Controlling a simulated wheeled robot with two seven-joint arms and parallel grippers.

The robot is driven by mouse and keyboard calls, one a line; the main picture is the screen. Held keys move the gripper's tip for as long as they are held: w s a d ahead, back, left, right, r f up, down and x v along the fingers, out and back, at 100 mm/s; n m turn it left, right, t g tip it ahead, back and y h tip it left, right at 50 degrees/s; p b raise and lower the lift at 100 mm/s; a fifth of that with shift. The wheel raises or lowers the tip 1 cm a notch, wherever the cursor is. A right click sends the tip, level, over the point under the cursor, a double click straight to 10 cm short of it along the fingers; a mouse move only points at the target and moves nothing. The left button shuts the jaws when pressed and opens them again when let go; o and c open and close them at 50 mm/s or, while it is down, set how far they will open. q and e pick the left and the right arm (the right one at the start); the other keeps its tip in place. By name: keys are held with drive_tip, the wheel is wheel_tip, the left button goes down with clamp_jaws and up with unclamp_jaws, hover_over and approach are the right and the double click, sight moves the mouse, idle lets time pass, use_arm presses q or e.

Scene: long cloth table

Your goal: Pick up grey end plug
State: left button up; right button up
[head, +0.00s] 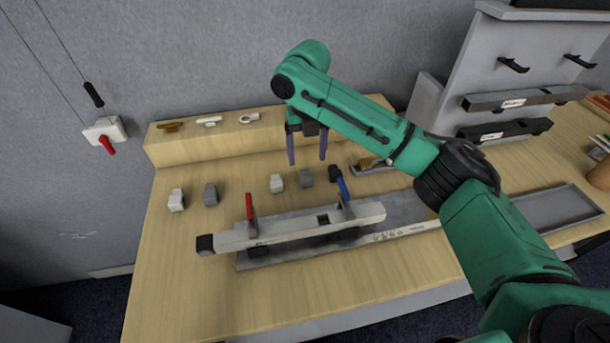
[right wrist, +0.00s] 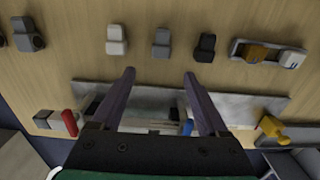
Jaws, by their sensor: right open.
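A small grey end plug (head: 306,177) stands on the wooden table in a row, between a white plug (head: 277,183) and a black one (head: 335,173). In the right wrist view the grey plug (right wrist: 161,42) lies just beyond the gap between my fingertips. A second grey plug (head: 210,195) stands further left, next to another white plug (head: 176,200). My right gripper (head: 307,160) is open and empty, its fingers pointing down above the middle grey plug; the fingers also show in the right wrist view (right wrist: 158,73). My left gripper is not in view.
A long light bar (head: 290,228) lies in front of the plugs, with red (head: 249,207) and blue (head: 343,188) handled clamps on it. A small tray (right wrist: 240,47) with brown and white parts is to the right. A raised wooden ledge (head: 225,136) runs behind.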

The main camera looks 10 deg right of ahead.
sight(307, 180)
wheel_tip(307, 180, down, 3)
drive_tip(key=shift+s+f, duration=0.1)
wheel_tip(307, 180, down, 6)
drive_tip(key=shift+d+r+p, duration=0.1)
drive_tip(key=shift+r+p, duration=0.1)
drive_tip(key=shift+p, duration=1)
drive_tip(key=shift+f, duration=0.15)
drive_tip(key=c, duration=1.2)
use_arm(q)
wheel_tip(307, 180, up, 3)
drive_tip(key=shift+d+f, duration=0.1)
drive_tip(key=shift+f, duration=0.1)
use_arm(e)
clamp_jaws()
